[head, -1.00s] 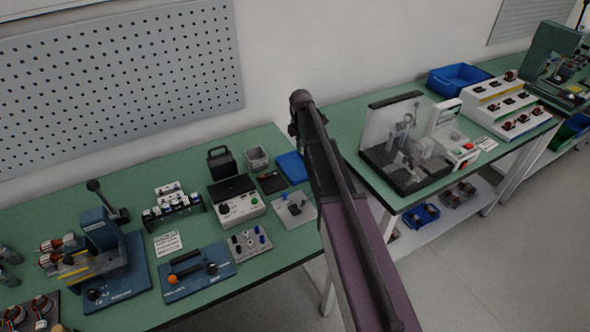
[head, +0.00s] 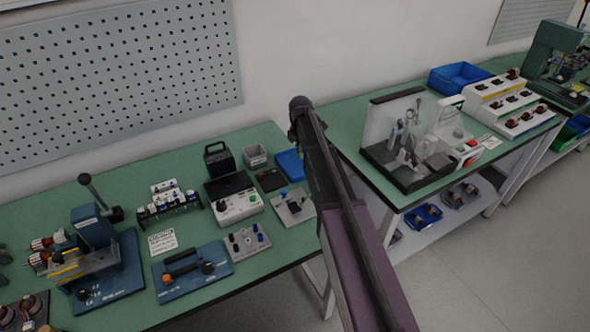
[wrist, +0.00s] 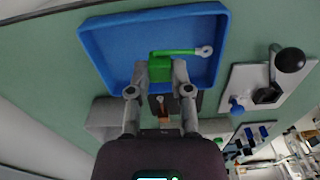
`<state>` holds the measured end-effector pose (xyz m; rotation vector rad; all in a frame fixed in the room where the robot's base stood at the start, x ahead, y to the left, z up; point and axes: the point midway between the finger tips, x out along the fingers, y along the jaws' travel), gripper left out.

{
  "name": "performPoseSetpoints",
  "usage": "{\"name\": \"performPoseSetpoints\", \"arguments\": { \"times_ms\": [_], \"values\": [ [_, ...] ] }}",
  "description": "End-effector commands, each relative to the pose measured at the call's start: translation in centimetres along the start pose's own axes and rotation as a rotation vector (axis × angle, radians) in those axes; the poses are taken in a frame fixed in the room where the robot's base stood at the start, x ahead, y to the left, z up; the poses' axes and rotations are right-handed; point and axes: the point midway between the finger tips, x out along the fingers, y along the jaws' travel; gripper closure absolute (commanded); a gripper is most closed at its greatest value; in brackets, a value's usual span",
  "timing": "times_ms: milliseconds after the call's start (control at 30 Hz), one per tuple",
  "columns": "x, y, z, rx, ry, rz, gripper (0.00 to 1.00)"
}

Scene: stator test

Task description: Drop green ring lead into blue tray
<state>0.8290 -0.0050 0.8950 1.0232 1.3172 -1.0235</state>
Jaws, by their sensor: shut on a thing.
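The green ring lead (wrist: 176,53) has a green block at one end and a silver ring terminal at the other. My gripper (wrist: 166,72) is shut on the green block, with one finger on each side. The ring end points right in the wrist view. The lead shows against the inside of the blue tray (wrist: 97,45); I cannot tell its height above the floor of the tray. In the head view the blue tray (head: 289,165) lies at the back right of the green bench, partly behind my arm. My gripper and the lead are hidden there.
A grey plate with a black-knobbed lever (wrist: 240,82) lies beside the tray. In the head view a grey bin (head: 256,157), a black holder (head: 217,160) and a tester box (head: 238,207) stand left of the tray. A second bench with another blue bin (head: 458,77) stands right.

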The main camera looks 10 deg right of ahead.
Motion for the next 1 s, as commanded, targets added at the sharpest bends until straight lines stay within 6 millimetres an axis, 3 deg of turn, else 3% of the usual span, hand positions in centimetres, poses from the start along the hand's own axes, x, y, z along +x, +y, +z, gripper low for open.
{"name": "performPoseSetpoints", "arguments": {
  "times_ms": [200, 667, 700, 800, 833, 1000],
  "values": [
    [1.47, 0.01, -0.03, 0.0, 0.0, 0.0, 1.0],
    [1.67, 0.02, -0.08, -0.001, 0.0, 0.0, 1.0],
    [1.68, 0.02, -0.08, -0.001, 0.0, 0.0, 0.67],
    [1.68, 0.02, -0.09, -0.001, 0.0, 0.0, 0.38],
    [1.68, 0.02, -0.09, -0.001, 0.0, 0.0, 0.33],
    [1.68, 0.03, -0.1, -0.001, 0.0, 0.0, 0.33]
  ]
}}
